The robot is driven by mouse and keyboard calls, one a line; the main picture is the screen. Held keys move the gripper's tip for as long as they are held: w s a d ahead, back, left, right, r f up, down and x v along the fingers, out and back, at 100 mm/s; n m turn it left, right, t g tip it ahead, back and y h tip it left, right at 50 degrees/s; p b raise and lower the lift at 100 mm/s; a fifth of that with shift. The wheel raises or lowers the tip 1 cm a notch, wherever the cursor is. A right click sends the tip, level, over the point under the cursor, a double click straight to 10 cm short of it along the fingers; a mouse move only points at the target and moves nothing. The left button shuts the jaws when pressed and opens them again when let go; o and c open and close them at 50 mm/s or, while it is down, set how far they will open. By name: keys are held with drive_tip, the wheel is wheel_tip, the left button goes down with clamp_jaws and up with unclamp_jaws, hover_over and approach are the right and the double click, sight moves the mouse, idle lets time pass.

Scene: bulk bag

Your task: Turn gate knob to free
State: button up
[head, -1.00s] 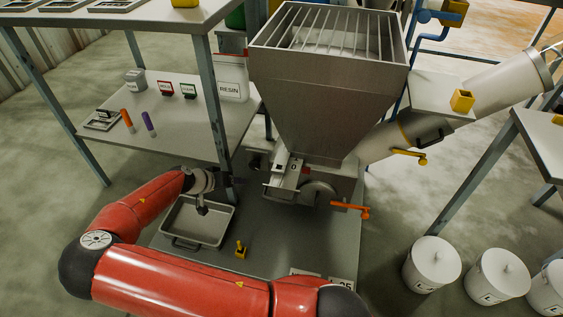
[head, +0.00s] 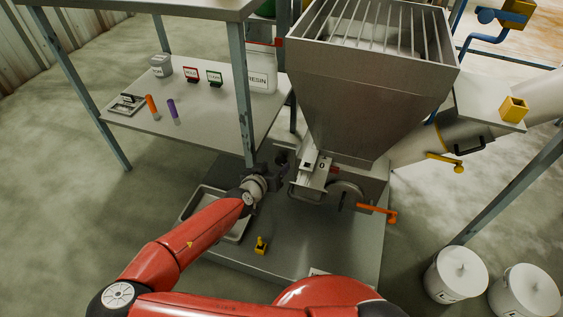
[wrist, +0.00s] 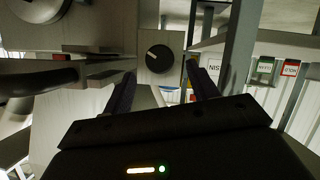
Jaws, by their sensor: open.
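The gate knob (wrist: 160,58) is a round black dial with a white pointer mark on a pale plate in the wrist view. Its pointer lies aslant, and I cannot read any label by it. In the head view the knob (head: 282,158) is a small dark shape at the left of the hopper's base, partly hidden by my gripper. My gripper (head: 271,170) is just in front of it. In the wrist view my gripper (wrist: 163,84) is open and empty, its dark fingers to either side of the knob in the picture. I cannot tell whether they touch it.
The steel hopper (head: 365,90) stands above, with a slide-gate handle (head: 306,193) and orange lever (head: 375,209) right of my gripper. A table leg (head: 244,110) is close on the left. A metal tray (head: 238,236) and yellow piece (head: 261,245) are below.

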sight(279, 162)
drive_tip(key=shift+x, duration=2.1)
drive_tip(key=c, duration=1)
drive_tip(key=shift+a, duration=0.1)
